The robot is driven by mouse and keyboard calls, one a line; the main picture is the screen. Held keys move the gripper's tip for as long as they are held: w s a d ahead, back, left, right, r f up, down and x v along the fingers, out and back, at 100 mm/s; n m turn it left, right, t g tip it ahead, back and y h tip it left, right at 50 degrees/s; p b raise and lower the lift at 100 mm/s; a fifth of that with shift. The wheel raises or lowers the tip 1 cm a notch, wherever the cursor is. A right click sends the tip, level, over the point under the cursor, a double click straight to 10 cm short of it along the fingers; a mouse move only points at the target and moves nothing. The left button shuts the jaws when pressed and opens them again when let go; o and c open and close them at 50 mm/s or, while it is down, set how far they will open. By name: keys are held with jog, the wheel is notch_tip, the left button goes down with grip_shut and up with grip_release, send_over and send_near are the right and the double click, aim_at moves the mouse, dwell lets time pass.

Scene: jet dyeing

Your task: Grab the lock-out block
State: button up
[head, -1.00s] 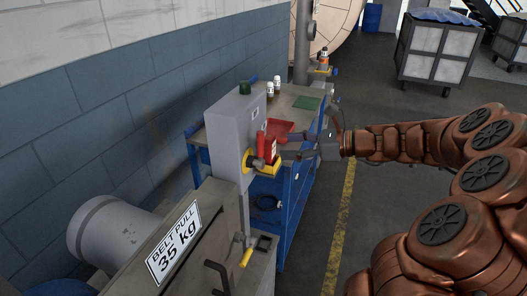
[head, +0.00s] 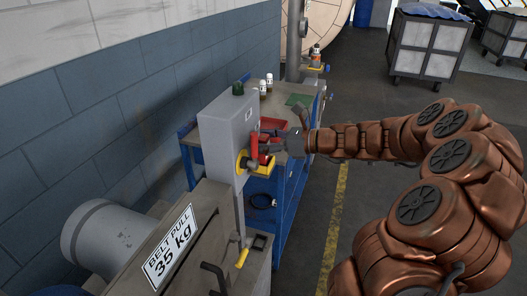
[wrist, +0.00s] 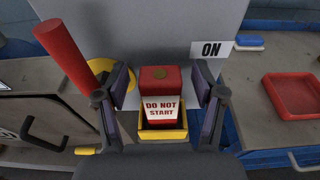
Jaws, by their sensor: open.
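The lock-out block is a red block with a white "DO NOT START" label. It stands in a yellow holder (wrist: 163,134) in the middle of the wrist view (wrist: 161,78). In the head view the block (head: 263,158) is partly hidden by my gripper (head: 268,144). My gripper is open in the wrist view (wrist: 162,90), with one dark finger on each side of the block. A gap seems to show between each finger and the block. The yellow holder (head: 262,170) is at the front of a grey switch box (head: 222,140).
A red lever (wrist: 65,55) rises left of my gripper, near a yellow disc (wrist: 99,71). A red tray (wrist: 293,95) lies on the bench further right. The floor beside the blue bench is clear.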

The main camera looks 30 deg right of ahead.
grip_shut()
dwell(0.6)
